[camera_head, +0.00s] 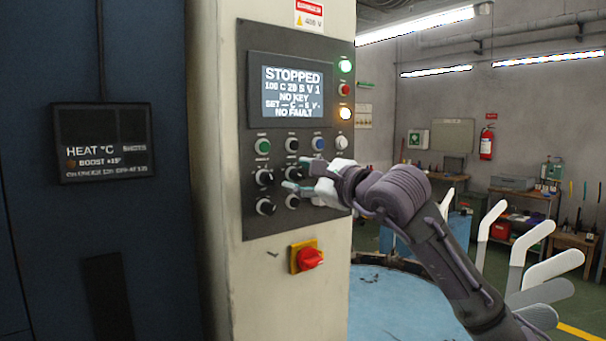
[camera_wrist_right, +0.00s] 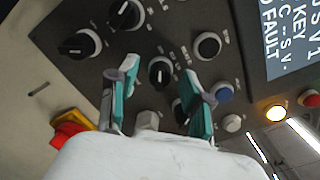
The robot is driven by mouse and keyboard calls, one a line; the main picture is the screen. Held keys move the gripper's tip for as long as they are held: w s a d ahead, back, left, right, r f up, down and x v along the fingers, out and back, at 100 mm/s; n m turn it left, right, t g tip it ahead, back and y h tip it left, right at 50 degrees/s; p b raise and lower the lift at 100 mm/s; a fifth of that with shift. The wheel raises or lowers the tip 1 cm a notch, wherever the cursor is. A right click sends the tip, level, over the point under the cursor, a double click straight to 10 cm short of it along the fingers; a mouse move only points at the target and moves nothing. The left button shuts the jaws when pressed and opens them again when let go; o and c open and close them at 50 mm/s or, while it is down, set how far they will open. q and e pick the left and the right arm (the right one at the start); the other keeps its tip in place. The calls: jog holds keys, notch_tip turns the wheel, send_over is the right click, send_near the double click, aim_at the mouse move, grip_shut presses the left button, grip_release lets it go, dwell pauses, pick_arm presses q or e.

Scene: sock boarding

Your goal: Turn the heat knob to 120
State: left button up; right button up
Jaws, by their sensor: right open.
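A dark control panel (camera_head: 250,222) on a cream cabinet carries several black knobs with white pointers. The labels are too small to read, so I cannot tell which is the heat knob. My right gripper (camera_head: 298,174) is open in front of the middle-row knob second from left (camera_head: 293,173). In the right wrist view that knob (camera_wrist_right: 160,72) sits between the spread fingertips of the gripper (camera_wrist_right: 160,75). I cannot tell whether they touch it. Another knob is partly hidden behind a finger. The display (camera_head: 290,90) reads STOPPED, NO KEY, NO FAULT; its set values look like dashes. My left gripper is out of view.
A row of buttons, including a green one (camera_head: 263,146) and a blue one (camera_head: 318,143), sits just above the knobs. A red switch on a yellow plate (camera_head: 307,258) is below the panel. A HEAT °C sign (camera_head: 103,143) is at left. A blue round surface (camera_head: 400,310) lies below.

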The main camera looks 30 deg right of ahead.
jog(key=shift+s, duration=0.1)
jog(key=shift+c, duration=1.2)
grip_shut()
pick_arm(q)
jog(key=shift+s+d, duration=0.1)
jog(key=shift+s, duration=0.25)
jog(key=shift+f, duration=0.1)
